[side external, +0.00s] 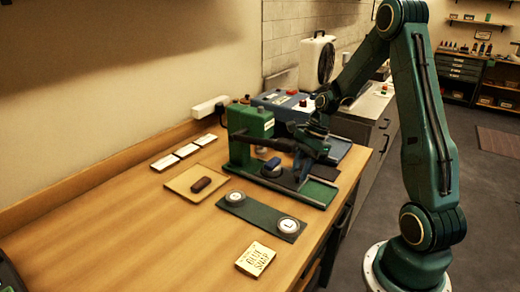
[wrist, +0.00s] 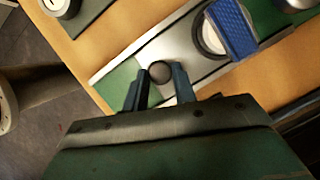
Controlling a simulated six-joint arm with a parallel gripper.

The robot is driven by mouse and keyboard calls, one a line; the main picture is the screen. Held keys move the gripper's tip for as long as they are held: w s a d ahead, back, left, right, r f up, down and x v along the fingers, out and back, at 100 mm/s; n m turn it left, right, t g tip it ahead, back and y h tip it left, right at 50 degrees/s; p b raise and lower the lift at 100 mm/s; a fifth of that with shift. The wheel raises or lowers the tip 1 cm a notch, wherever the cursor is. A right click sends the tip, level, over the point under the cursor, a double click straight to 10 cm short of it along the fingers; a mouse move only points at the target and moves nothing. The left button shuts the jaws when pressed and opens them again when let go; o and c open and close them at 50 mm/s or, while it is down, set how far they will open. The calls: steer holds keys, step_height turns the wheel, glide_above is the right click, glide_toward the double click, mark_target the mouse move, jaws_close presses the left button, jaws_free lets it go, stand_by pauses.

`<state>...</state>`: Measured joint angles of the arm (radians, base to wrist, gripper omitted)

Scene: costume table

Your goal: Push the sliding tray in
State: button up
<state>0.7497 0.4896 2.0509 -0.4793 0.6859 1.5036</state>
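A green press (side external: 250,130) stands on the wooden table. Its metal sliding tray (wrist: 185,50) lies on a green base, with green base plate (side external: 318,190) showing at the right end. A black round knob (wrist: 160,72) is on the tray. A round holder (wrist: 208,42) with a blue block (wrist: 234,28) sits on the tray; the blue block also shows in the side view (side external: 272,164). My gripper (wrist: 160,82) is open at the right end, its fingers apart on either side of the knob. Whether they touch it is unclear.
In front of the press lie a green strip (side external: 264,214) with two round pieces, a card (side external: 255,259) and a brown block (side external: 202,184) on a board. A blue machine (side external: 290,104) stands behind. The table's left front is clear.

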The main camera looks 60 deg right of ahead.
mark_target(281, 178)
jaws_close()
steer(key=shift+w, duration=2.35)
steer(key=o, duration=0.7)
jaws_free()
steer(key=shift+o, duration=0.2)
steer(key=v, duration=1.4)
steer(key=shift+s+f, duration=0.1)
